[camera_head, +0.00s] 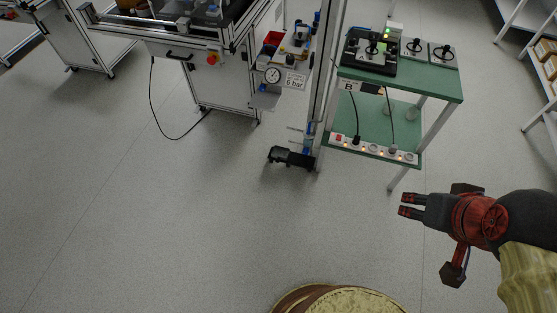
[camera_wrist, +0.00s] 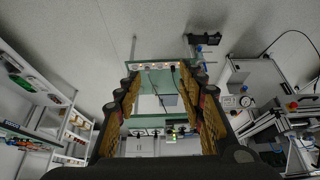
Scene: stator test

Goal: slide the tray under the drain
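A small black tray (camera_head: 291,157) lies on the floor at the foot of a grey upright post. It also shows small near the top of the wrist view (camera_wrist: 205,39). A blue fitting (camera_head: 307,141), which may be the drain, sits low on the post, just above and behind the tray; I cannot tell whether the tray is right beneath it. My gripper (camera_head: 403,204) is open and empty, off the floor to the right of the tray and well apart from it. Its two fingers stand apart in the wrist view (camera_wrist: 162,78).
A green two-level table (camera_head: 440,87) with a power strip (camera_head: 373,149) stands right of the post. A machine frame (camera_head: 215,85) with a hanging black cable (camera_head: 152,100) stands left. A round brown-edged thing (camera_head: 345,300) is at the bottom.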

